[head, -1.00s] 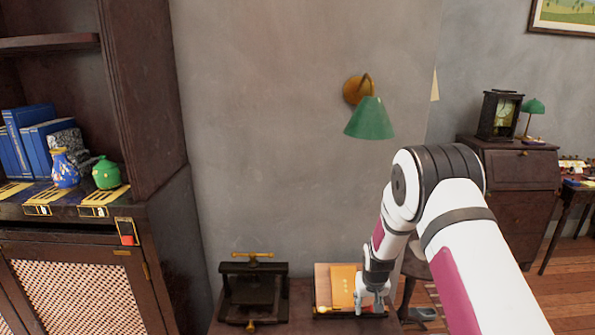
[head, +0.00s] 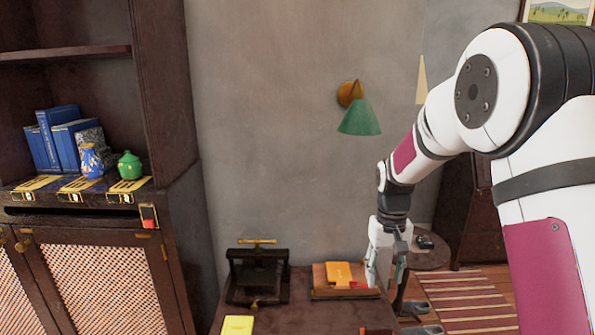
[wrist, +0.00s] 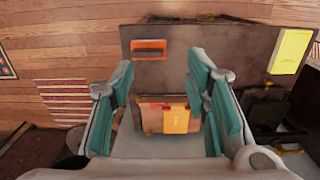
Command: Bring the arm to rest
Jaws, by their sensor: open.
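My gripper (head: 384,268) points down at the right edge of the small dark table (head: 310,318). In the wrist view my gripper (wrist: 165,95) is open, its two teal-padded fingers wide apart with nothing between their tips. A wooden tray (head: 318,293) with an orange-yellow book (head: 338,273) lies on the table, left of my gripper. In the wrist view the book (wrist: 177,119) shows below and between the fingers, apart from them. My arm reaches in from the right side of the head view, bent at the elbow.
A black press (head: 258,275) and a yellow book (head: 237,325) are on the table. A cabinet (head: 90,280) with blue books (head: 55,135), a blue vase (head: 91,161) and a green pot (head: 130,165) stands left. A green wall lamp (head: 360,117) hangs above. A round table (head: 428,254) stands behind right.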

